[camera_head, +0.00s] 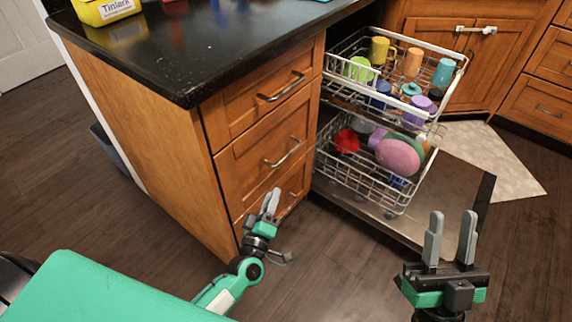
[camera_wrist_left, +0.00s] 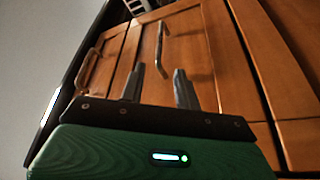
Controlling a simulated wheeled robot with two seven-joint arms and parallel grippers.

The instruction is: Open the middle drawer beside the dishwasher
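The middle drawer (camera_head: 250,163) is a wooden front, closed flush in the cabinet, with a curved metal handle (camera_head: 283,153). My left gripper (camera_head: 271,194) is below that handle in the head view, in front of the lower drawer front. In the left wrist view, its two fingers (camera_wrist_left: 158,86) are apart, and the middle handle (camera_wrist_left: 161,45) stands ahead, between their directions, with nothing gripped. My right gripper (camera_head: 453,219) is open and empty at the lower right, away from the drawers. The dishwasher (camera_head: 405,200) is open beside the drawers.
The top drawer (camera_head: 245,104) is closed under the black countertop (camera_head: 190,50). Loaded dishwasher racks (camera_head: 345,181) stick out right of the drawers, above the lowered door. Dark floor (camera_head: 335,270) is clear between my grippers.

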